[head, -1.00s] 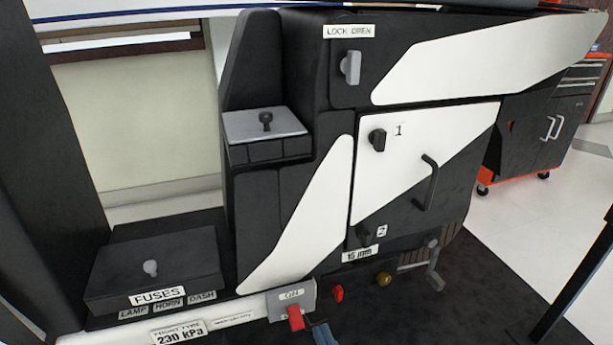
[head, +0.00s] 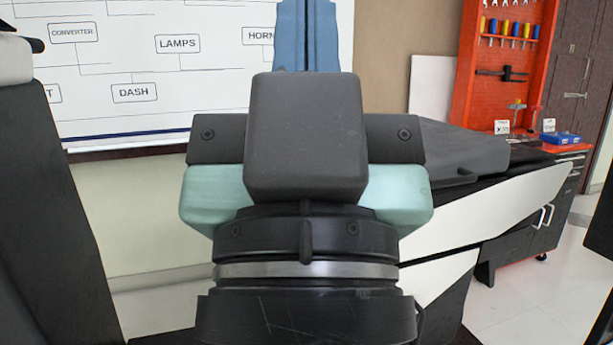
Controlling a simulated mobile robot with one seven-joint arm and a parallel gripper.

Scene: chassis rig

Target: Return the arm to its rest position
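My gripper (head: 308,36) stands upright close in front of the head camera, its black and teal hand filling the middle of the view. Its two blue fingers point up and lie side by side with only a thin seam between them. Nothing shows between them, but their tips are cut off by the top edge. The black and white chassis rig (head: 480,225) is behind and to the right, mostly hidden by my arm. My gripper appears apart from it.
A white wiring diagram board (head: 110,55) hangs on the wall behind. A red tool panel (head: 505,75) with a workbench stands at the back right. A dark upright with a light top (head: 50,200) is close on the left. Open floor (head: 525,310) shows at lower right.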

